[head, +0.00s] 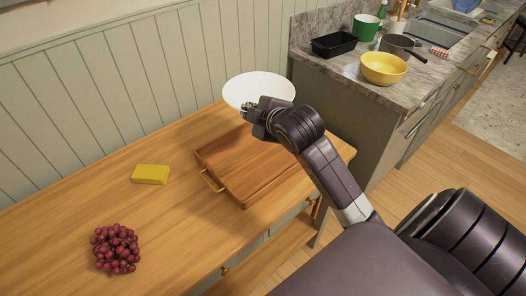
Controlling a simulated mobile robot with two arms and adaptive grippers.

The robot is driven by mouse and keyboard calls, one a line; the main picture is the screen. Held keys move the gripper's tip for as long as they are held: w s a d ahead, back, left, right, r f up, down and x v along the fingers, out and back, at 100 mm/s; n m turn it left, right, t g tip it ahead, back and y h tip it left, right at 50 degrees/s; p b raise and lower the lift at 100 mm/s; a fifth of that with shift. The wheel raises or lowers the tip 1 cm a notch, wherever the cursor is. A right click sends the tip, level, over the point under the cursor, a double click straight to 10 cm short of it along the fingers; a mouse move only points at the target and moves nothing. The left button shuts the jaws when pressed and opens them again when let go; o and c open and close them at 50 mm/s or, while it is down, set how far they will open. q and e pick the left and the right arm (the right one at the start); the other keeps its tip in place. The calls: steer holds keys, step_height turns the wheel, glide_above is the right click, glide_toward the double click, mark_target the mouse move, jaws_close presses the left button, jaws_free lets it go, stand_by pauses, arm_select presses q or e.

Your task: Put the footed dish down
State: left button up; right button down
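The footed dish (262,87) is a white, round, shallow dish. In the head view it is above the back right of the wooden table, behind the wooden tray. My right gripper (247,109) is at the dish's near edge, and its fingers are mostly hidden by the wrist and small in view. It looks to be holding the dish at or below the rim. The dish's foot is hidden, so I cannot tell whether it touches the table. My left gripper is not in view.
A wooden tray (213,160) with brass handles lies on the table (120,190). A yellow block (151,174) and red grapes (116,248) lie to the left, with bare table between. A stone counter at right holds a yellow bowl (383,68) and a black pan (335,44).

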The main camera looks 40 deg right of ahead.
steer(key=shift+w+d+r+m+h, duration=0.3)
steer(key=shift+d+r+m+h, duration=0.2)
steer(key=shift+r, duration=0.15)
steer(key=shift+f, duration=0.4)
glide_above(253, 167)
steer(key=f, duration=1.9)
steer(key=shift+w+p, duration=0.2)
steer(key=shift+p, duration=0.1)
steer(key=c, duration=2.2)
jaws_free()
steer(key=shift+s+f, duration=0.1)
steer(key=shift+f, duration=0.05)
steer(key=shift+o, duration=0.2)
steer(key=b+v, duration=0.1)
steer(key=v, duration=1.1)
steer(key=shift+a, duration=0.15)
